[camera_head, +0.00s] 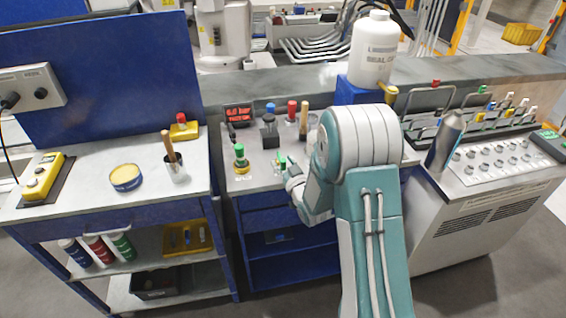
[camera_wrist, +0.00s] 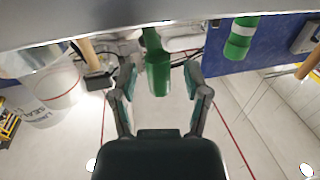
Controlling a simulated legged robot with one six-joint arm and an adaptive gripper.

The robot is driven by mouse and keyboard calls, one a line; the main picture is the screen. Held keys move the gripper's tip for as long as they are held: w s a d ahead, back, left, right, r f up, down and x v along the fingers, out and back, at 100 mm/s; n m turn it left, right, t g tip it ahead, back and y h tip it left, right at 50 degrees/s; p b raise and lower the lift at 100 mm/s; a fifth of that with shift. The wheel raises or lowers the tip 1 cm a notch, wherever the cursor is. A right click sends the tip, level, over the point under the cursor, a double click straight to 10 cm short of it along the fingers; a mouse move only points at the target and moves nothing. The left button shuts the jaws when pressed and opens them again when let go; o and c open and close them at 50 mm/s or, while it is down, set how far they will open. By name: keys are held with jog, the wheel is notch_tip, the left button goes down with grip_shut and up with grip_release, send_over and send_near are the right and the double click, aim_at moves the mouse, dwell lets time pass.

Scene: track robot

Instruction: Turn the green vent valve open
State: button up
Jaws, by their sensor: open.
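A green handle (camera_wrist: 158,72) stands between the two fingertips of my gripper (camera_wrist: 160,78) in the wrist view. The fingers are spread, with a gap visible on each side of it. I cannot tell whether this handle is the vent valve. In the head view my gripper (camera_head: 287,166) is low over the front of the middle bench, partly hidden by my own arm. A small green part (camera_head: 281,161) shows at its fingertips. A separate green-topped fitting (camera_head: 240,157) stands on the bench to the left, apart from the gripper.
Red (camera_head: 292,110) and blue (camera_head: 270,108) knobs, a black-topped fitting (camera_head: 270,132) and a wooden handle (camera_head: 304,120) stand behind the gripper. A white jug (camera_head: 374,50) sits on a blue block. A control cabinet (camera_head: 500,160) is right; another bench (camera_head: 90,195) is left.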

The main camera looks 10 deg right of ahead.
grip_shut()
jog(key=shift+a+h, duration=0.15)
jog(key=shift+h, duration=0.15)
jog(key=shift+w+a+m+h, duration=0.1)
jog(key=shift+a+m+h, duration=0.25)
jog(key=shift+m+h, duration=0.45)
jog(key=shift+w+a+m+h, duration=0.1)
jog(key=shift+a+m+h, duration=0.35)
jog(key=shift+h, duration=0.55)
jog(key=shift+a+m+h, duration=0.3)
jog(key=shift+m+h, duration=0.35)
jog(key=shift+h, duration=0.25)
jog(key=m+h, duration=0.2)
jog(key=a+g+h, duration=0.1)
jog(key=h, duration=0.1)
jog(key=shift+w+a+m, duration=0.1)
jog(key=shift+w+m, duration=0.25)
jog(key=shift+m, duration=0.05)
jog(key=shift+w+a+m+g+h, duration=0.2)
jog(key=shift+m+g+h, duration=0.3)
jog(key=shift+h, duration=0.3)
jog(key=shift+w+a+m+g+h, duration=0.2)
jog(key=shift+m+g+h, duration=0.1)
jog(key=shift+m+h, duration=0.4)
grip_release()
